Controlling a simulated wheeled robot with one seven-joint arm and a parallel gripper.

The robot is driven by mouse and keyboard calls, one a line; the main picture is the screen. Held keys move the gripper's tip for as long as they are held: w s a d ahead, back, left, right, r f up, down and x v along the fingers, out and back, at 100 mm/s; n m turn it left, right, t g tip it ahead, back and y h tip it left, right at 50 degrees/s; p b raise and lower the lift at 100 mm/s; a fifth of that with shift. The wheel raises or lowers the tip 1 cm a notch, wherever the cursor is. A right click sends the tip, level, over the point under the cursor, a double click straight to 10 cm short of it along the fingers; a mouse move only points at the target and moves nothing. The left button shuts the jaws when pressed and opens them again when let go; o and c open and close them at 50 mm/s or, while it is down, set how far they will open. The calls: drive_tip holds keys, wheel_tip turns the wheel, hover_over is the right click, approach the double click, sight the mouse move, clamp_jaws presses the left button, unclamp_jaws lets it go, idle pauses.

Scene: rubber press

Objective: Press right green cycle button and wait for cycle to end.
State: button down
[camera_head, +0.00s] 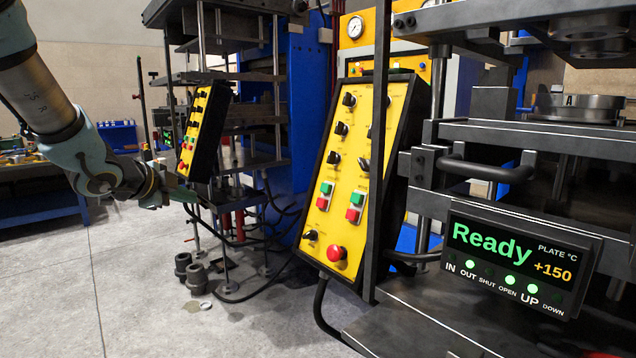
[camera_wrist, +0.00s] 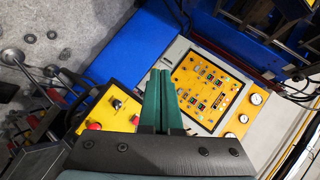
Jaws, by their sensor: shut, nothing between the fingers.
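The sloping yellow control panel (camera_head: 345,180) stands at the center of the head view. Its right green button (camera_head: 358,197) sits above a red button, beside a matching green and red pair on the left. The press display (camera_head: 520,258) reads "Ready" and "+150"; green lights show by OUT, OPEN and UP. My gripper (camera_head: 200,201) is in front of the left press, left of and apart from the central panel. In the wrist view its green fingers (camera_wrist: 160,73) are shut together and empty. A yellow panel (camera_wrist: 112,100) there is partly hidden behind the gripper.
A second panel (camera_head: 198,125) hangs on the left press, close to my gripper. A black upright bar (camera_head: 379,130) and a handle (camera_head: 485,169) lie right of the central panel's buttons. Dark cylinders (camera_head: 196,277) stand on the floor. Floor at lower left is clear.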

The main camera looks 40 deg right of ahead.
sight(324, 188)
drive_tip(key=s+d+r+m+g+h, duration=0.3)
drive_tip(key=s+d+m+g, duration=0.4)
drive_tip(key=s+d+m, duration=0.4)
drive_tip(key=shift+s+d+r+h, duration=0.35)
drive_tip(key=shift+d+r, duration=0.35)
drive_tip(key=shift+d, duration=0.4)
drive_tip(key=shift+d+p, duration=0.1)
drive_tip(key=shift+p, duration=0.2)
drive_tip(key=p+x, duration=0.4)
drive_tip(key=x, duration=0.9)
drive_tip(key=shift+s, duration=0.1)
drive_tip(key=shift+d+f, duration=0.25)
drive_tip(key=shift+d, duration=0.1)
